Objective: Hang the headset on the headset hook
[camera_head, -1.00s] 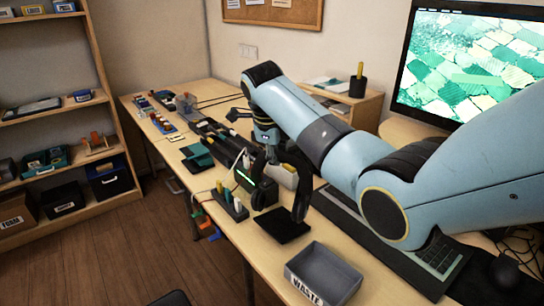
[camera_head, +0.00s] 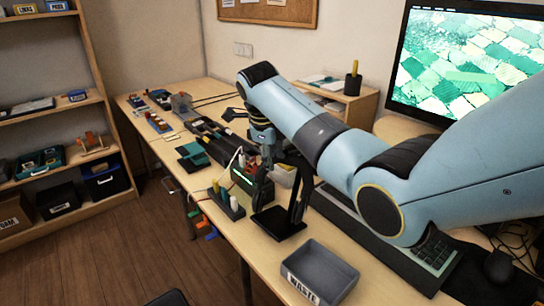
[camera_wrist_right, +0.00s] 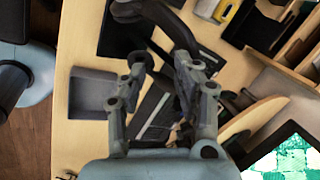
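A black stand, which I take for the headset hook, has a flat square base (camera_head: 278,223) near the desk's front edge. The base also shows in the wrist view (camera_wrist_right: 118,42), at the top left. A curved black band (camera_wrist_right: 165,20) reaches over it there; I cannot tell whether it is the headset or part of the stand. The left gripper is out of view.
A grey waste bin (camera_head: 320,272) stands at the front edge, beside the base. A keyboard (camera_head: 432,250) and a mouse (camera_head: 500,265) lie to the right. Small blocks and a dark green-lit box (camera_head: 243,178) crowd the left of the stand. My right arm covers the desk's middle.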

